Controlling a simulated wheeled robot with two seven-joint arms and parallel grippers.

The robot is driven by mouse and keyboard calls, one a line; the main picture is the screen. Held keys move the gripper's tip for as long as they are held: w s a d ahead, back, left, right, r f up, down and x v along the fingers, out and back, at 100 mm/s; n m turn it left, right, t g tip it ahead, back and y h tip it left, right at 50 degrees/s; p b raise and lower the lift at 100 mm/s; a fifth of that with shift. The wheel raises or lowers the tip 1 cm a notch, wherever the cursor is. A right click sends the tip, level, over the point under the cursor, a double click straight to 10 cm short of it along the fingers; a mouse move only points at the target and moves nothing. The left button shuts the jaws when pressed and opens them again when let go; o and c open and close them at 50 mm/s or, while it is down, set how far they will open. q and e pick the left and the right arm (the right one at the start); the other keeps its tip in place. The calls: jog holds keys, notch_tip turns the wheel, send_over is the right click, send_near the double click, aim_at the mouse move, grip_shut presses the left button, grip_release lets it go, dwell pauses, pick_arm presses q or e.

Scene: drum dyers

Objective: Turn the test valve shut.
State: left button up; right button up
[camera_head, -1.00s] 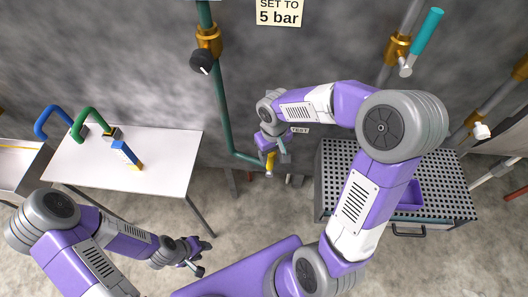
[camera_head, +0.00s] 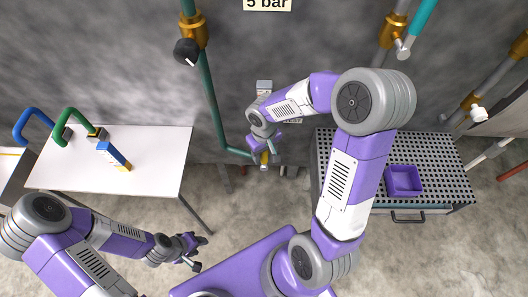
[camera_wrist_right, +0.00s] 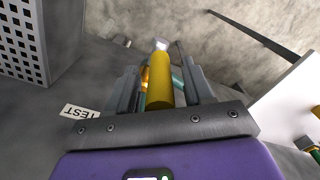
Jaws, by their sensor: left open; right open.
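The test valve's yellow lever (camera_wrist_right: 160,85) points at the camera in the right wrist view, between my right gripper's two fingers (camera_wrist_right: 160,92). The jaws are open around it; I cannot tell whether either finger touches it. In the head view, the lever (camera_head: 265,159) shows as a small yellow piece at the low end of the green pipe, partly hidden by my right gripper (camera_head: 268,150). A white TEST label (camera_wrist_right: 80,112) is on the wall beside it. My left gripper (camera_head: 199,254) is open and empty, low over the floor, far from the valve.
A perforated bench (camera_head: 445,165) with a purple tray (camera_head: 404,181) stands right of the valve.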

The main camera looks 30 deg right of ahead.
grip_shut()
jog(key=shift+a, duration=0.1)
